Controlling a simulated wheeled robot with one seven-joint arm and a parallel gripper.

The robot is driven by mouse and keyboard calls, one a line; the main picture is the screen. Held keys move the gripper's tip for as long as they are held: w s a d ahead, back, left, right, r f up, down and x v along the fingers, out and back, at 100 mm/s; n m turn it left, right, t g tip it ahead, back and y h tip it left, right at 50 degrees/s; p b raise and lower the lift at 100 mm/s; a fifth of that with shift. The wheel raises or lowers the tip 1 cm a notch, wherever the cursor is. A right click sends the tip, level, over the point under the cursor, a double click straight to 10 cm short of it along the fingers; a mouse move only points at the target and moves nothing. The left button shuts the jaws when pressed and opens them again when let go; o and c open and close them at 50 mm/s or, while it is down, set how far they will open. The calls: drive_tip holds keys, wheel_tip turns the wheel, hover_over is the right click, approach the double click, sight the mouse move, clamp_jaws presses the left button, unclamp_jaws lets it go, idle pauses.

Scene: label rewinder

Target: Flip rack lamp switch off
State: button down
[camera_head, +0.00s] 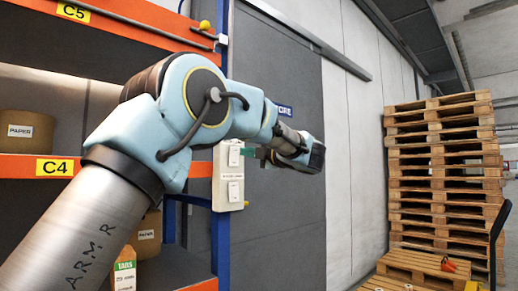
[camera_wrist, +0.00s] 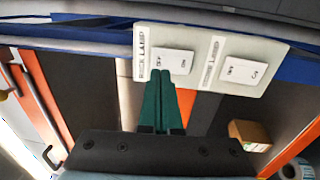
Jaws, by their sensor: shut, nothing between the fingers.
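A white switch box (camera_head: 219,180) is mounted on the blue rack post, with two white rocker switches. In the wrist view the left rocker (camera_wrist: 178,62) sits beside a label that reads LAMP, its first word blurred and probably RACK. The right rocker (camera_wrist: 243,74) has a label too blurred to read. My gripper (camera_wrist: 160,72) has its green fingers together and empty. Their tips overlap the lower left edge of the lamp rocker; I cannot tell whether they touch it. In the head view the green fingers (camera_head: 248,152) are level with the upper rocker (camera_head: 234,156).
Orange shelves hold a brown paper roll (camera_head: 26,131) and a box labelled TABS (camera_head: 125,274). A blue post (camera_head: 221,245) stands below the switch box. A tall pallet stack (camera_head: 440,165) is at the right. Grey panels (camera_head: 275,130) lie behind my arm.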

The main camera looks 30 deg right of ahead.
sight(234, 151)
drive_tip(key=shift+p+x, duration=0.45)
drive_tip(key=shift+x, duration=1.3)
drive_tip(key=shift+w+r+g+p, duration=0.25)
drive_tip(key=shift+r+p, duration=0.2)
drive_tip(key=shift+p, duration=0.35)
drive_tip(key=shift+s+f+b, duration=0.1)
drive_tip(key=shift+f+b, duration=0.2)
drive_tip(key=shift+f, duration=0.05)
